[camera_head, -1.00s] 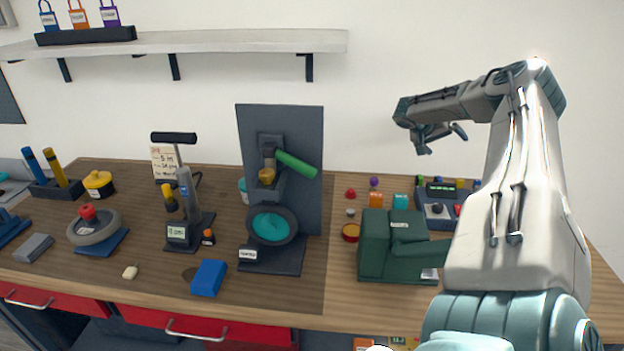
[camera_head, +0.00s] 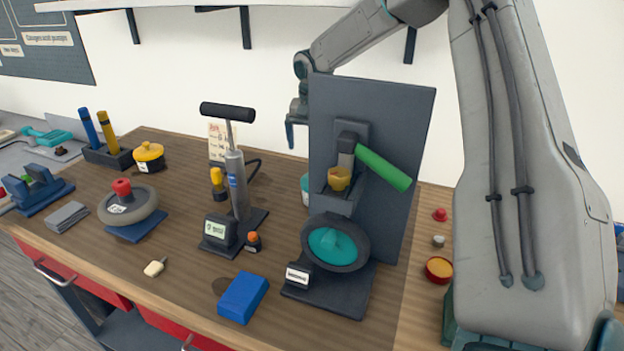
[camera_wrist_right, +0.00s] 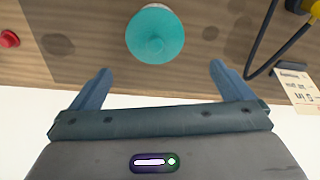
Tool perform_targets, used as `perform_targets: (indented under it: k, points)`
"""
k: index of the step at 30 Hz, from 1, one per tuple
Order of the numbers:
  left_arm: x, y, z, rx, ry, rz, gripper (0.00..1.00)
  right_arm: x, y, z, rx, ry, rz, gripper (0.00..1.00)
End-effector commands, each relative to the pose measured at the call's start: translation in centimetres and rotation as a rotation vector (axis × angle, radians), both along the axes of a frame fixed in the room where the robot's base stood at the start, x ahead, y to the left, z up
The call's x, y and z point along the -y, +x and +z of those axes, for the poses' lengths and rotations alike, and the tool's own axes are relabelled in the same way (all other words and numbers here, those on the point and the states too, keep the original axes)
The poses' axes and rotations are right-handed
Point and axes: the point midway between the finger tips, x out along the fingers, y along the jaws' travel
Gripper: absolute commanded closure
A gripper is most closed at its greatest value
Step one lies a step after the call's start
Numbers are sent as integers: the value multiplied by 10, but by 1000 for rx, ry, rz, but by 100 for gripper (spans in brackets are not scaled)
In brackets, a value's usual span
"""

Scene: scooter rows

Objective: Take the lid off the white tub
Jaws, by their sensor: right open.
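The white tub (camera_head: 305,199) with its teal lid (camera_head: 304,182) stands at the back of the bench, mostly hidden behind the dark upright panel. In the right wrist view the round teal lid (camera_wrist_right: 155,35) sits on the tub, with a little of the white body showing at its top edge. My right gripper (camera_head: 294,125) is above the tub, beside the panel's left edge. In the wrist view its blue fingers (camera_wrist_right: 160,72) are open and empty, apart from the lid, which lies ahead of the gap between them. My left gripper is not in view.
The tall dark panel (camera_head: 395,130) with a green-handled device stands just right of the tub. A floor pump (camera_head: 236,170) and its dark hose are on the left. A wall shelf (camera_head: 270,5) is above. A blue block (camera_head: 243,297) lies near the front edge.

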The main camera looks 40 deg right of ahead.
Motion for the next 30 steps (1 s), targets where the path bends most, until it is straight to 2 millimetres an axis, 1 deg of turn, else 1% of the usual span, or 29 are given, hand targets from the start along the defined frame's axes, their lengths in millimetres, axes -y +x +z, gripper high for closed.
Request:
perform_targets:
  k: [1,6,11,17,19,21,24,30]
  points:
    - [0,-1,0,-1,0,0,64,1,0,-10,-4,2,-1,0]
    - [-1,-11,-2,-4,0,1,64,4,2,-34,-4,1,-1,0]
    - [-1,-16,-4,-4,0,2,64,5,2,-44,-2,0,-1,0]
    - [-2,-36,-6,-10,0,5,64,6,0,-60,-4,-1,0,0]
    - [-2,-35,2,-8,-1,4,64,7,-2,-71,-6,0,0,0]
    - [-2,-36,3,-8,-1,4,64,8,-1,-82,-5,-2,-1,0]
    - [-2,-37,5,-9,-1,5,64,9,0,-91,-3,-1,0,0]
    - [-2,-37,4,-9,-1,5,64,10,1,-96,-1,-1,-1,0]
